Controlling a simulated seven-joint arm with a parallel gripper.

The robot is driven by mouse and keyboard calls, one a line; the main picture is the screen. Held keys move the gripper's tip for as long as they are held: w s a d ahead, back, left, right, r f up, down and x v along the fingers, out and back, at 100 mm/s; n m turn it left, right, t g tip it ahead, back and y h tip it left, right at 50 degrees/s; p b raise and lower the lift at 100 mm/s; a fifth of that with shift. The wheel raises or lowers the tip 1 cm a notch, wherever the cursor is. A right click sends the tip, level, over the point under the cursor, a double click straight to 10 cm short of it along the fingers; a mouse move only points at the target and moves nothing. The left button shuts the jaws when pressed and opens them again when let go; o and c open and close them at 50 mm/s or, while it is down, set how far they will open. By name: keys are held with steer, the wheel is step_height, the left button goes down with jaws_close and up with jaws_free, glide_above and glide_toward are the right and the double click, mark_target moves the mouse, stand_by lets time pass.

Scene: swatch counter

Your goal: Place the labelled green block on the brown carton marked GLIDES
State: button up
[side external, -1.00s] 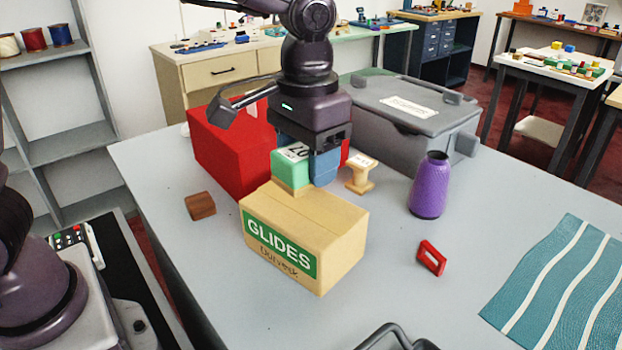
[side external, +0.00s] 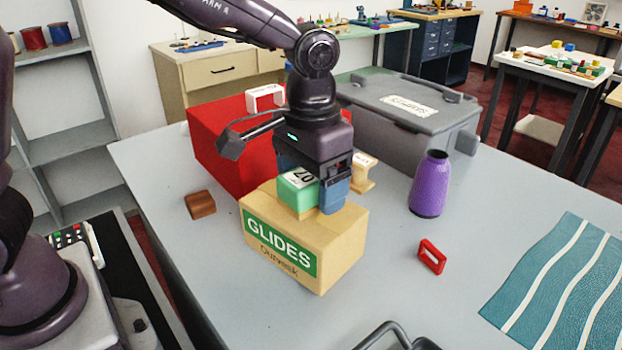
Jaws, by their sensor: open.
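The green block (side external: 297,193) has a white label with dark characters on its top. It is over the top of the brown carton (side external: 345,238) and appears to rest on it, toward the back-middle part. The carton's front bears a green panel reading GLIDES. My gripper (side external: 311,190) is open and low over the carton, with its blue fingers on either side of the block. The near-right finger shows fully; the far one is mostly hidden behind the block. I cannot tell whether the fingers touch the block.
A red box (side external: 225,150) with a white item (side external: 265,98) on top and a grey lidded bin (side external: 400,125) stand behind. A striped teal cloth (side external: 560,285) lies right.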

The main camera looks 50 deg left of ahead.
step_height(320, 180, up, 11)
steer(key=shift+r, duration=0.1)
steer(key=s+a+f+t, duration=0.2)
steer(key=s+a+t, duration=0.3)
steer(key=s+a, duration=0.7)
steer(key=s, duration=0.4)
steer(key=shift+s+a+t, duration=0.2)
steer(key=shift+a+t, duration=0.05)
steer(key=shift+t, duration=0.05)
